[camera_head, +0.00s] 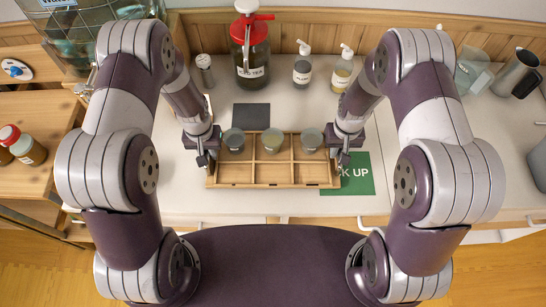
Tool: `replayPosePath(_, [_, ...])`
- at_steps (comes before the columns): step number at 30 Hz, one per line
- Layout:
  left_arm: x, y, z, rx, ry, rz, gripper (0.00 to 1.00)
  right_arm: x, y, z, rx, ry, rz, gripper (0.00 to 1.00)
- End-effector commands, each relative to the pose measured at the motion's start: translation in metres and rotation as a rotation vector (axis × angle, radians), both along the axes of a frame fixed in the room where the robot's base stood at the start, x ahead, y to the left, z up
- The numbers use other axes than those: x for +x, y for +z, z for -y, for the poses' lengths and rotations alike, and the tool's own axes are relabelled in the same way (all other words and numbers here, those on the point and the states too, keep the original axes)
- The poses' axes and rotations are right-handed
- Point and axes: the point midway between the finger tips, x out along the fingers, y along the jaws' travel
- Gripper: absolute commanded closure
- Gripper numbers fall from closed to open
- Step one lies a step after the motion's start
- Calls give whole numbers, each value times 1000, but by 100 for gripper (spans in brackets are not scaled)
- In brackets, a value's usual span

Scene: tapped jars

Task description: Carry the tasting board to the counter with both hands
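The tasting board (271,174) is a wooden tray split into compartments, in the middle of the head view. Three small greyish cups stand in its back row: left cup (234,140), middle cup (272,140) and right cup (311,139). The front compartments look empty. My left gripper (205,159) is at the board's left edge and my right gripper (341,158) is at its right edge. Both point down. The fingers are too small and partly hidden to tell whether they are closed on the edges. I cannot tell whether the board touches the surface below.
A green sign mat (357,179) lies on the white counter (290,206), partly covered by the board's right end. A dark square (251,116) lies behind the board. A red-lidded iced tea jar (252,65) and two pump bottles (302,68) (342,72) stand further back.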

Motion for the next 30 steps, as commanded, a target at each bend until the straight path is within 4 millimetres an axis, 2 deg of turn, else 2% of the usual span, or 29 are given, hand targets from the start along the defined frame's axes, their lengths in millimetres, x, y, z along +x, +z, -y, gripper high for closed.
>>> replayPosePath(11, [1, 7, 0, 0, 0, 2, 100, 1, 7, 0, 0, 0, 2, 100])
replayPosePath(21, [1, 52, 0, 0, 0, 2, 100, 0, 51, 0, 0, 0, 1, 100])
replayPosePath(30, [1, 51, 0, 0, 0, 2, 100, 0, 51, 0, 0, 0, 1, 100])
